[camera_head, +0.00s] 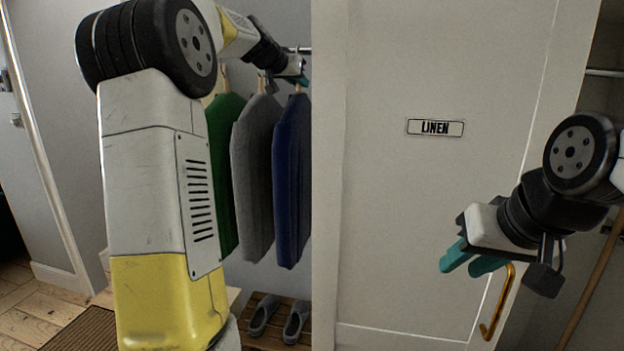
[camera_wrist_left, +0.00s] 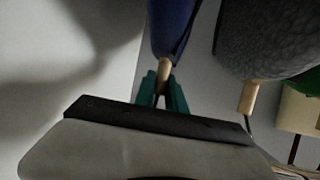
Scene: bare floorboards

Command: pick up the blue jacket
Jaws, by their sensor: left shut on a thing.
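The blue jacket (camera_head: 291,182) hangs at the right end of a row of jackets, beside the white panel. My left gripper (camera_head: 298,80) is at the top of it, by the rail. In the left wrist view the teal fingers of the left gripper (camera_wrist_left: 161,91) are shut on the wooden hanger neck (camera_wrist_left: 163,68) above the blue jacket (camera_wrist_left: 172,27). The hanger's hook is hidden in that view. My right gripper (camera_head: 470,259) is in front of the white door at the right, with its teal fingers close together; the gap between them is unclear.
A grey jacket (camera_head: 254,175) hangs close to the left of the blue one, then a green jacket (camera_head: 226,165). Grey shoes (camera_head: 296,321) stand on a slatted rack below. A white door (camera_head: 400,220) with a LINEN sign (camera_head: 435,128) and a brass handle (camera_head: 497,302) is to the right.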

